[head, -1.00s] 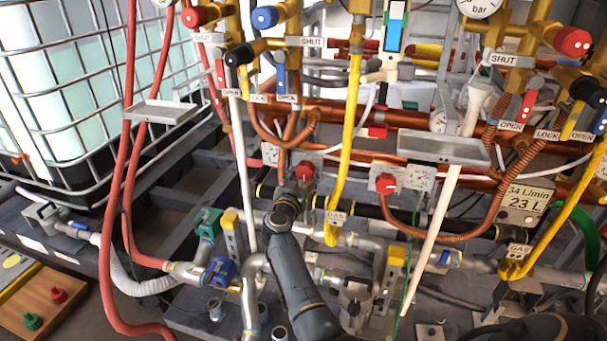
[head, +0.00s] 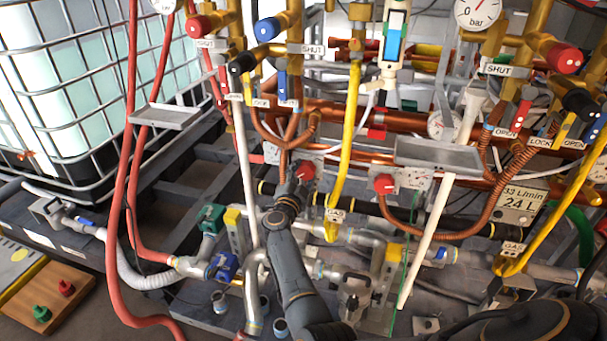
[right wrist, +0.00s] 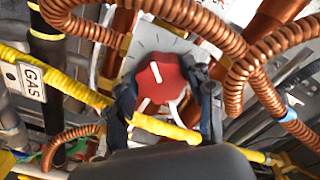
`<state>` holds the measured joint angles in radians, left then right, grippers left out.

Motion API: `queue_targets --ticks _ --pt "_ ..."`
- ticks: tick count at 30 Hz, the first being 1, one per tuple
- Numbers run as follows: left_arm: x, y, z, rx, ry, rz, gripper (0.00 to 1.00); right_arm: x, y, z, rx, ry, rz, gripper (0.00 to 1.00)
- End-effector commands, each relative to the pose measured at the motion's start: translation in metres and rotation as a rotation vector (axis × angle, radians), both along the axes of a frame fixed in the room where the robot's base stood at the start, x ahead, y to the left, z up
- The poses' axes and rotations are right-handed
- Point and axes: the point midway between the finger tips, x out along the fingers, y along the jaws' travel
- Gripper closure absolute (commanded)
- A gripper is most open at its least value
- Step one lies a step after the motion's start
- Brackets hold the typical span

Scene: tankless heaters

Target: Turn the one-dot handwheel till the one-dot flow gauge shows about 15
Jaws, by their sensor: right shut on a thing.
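My right gripper (head: 295,187) is at a red handwheel (head: 303,171) on a grey scale plate in the head view. In the right wrist view the red handwheel (right wrist: 161,78) has a white pointer line, and the right gripper's dark fingers (right wrist: 168,98) are shut on it from both sides. I cannot make out dots on it. A second red handwheel (head: 384,183) sits to the right, untouched. A digital flow display (head: 520,203) at the right appears to read 33 L/min and 24 L; its dot marking is not legible. My left gripper is not in view.
Yellow gas hose (head: 349,140) hangs just right of my right gripper. Copper corrugated hoses (right wrist: 230,40) pass close to the fingers in the right wrist view. A grey tray (head: 438,154) and a white pipe (head: 425,240) stand to the right. Red hoses (head: 121,170) hang at left.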

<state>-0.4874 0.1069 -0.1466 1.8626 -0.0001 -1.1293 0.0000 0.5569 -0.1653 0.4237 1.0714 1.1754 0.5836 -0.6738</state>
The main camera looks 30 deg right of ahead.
Motion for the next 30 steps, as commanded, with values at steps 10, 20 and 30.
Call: queue_targets --ticks 10,20,30 --pt "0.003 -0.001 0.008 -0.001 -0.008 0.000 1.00 0.001 0.001 0.000 0.201 -0.232 0.001 0.78" --pt "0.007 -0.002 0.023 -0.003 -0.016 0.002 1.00 0.001 0.001 0.001 0.324 -0.377 0.000 0.78" --pt "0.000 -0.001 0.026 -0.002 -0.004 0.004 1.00 0.001 0.001 0.001 0.367 -0.426 0.000 0.78"
